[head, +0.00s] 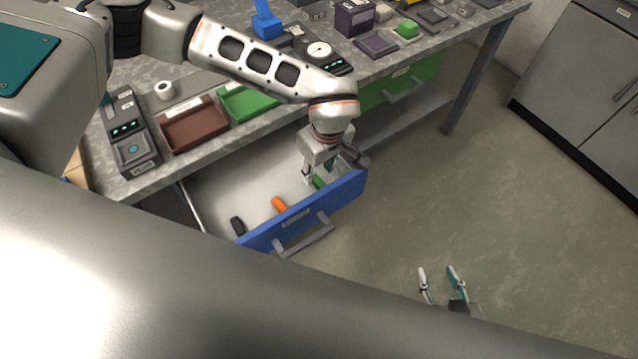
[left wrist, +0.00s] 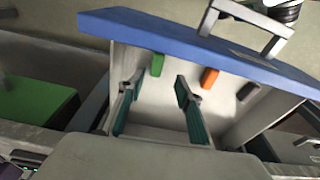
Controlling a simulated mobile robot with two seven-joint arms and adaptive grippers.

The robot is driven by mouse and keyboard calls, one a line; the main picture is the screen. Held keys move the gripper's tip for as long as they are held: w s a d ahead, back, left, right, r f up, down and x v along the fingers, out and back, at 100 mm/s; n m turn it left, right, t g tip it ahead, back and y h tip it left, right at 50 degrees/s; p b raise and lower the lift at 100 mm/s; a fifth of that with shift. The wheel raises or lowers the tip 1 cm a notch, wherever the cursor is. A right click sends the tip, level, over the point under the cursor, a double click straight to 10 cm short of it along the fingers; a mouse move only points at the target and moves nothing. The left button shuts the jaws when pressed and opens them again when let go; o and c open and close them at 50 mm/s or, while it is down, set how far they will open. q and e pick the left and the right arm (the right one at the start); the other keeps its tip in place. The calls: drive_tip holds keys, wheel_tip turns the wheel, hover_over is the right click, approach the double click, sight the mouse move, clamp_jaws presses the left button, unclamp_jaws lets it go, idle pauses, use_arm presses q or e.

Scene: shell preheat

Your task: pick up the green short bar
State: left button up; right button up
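The green short bar (head: 319,182) lies in the open blue-fronted drawer (head: 345,193), near the drawer's right end in the head view. In the left wrist view the green bar (left wrist: 158,65) lies ahead of the fingertips, close to the blue front. My left gripper (head: 318,180) reaches down into the drawer by the bar and partly hides it. In the left wrist view its fingers (left wrist: 160,92) are spread apart with nothing between them. My right gripper (head: 440,272) is open and empty above the floor at the lower right.
An orange bar (head: 279,204) and a dark bar (head: 238,226) lie in the same drawer, to the left of the green bar. The drawer walls and blue front surround the left gripper. The worktop above holds a brown tray (head: 222,140) and several devices. The floor at right is clear.

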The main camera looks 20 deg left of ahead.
sight(319, 181)
use_arm(q)
drive_tip(key=f, duration=0.4)
drive_tip(key=w+f, duration=0.1)
drive_tip(key=shift+a+f, duration=0.1)
drive_tip(key=shift+f, duration=0.3)
clamp_jaws()
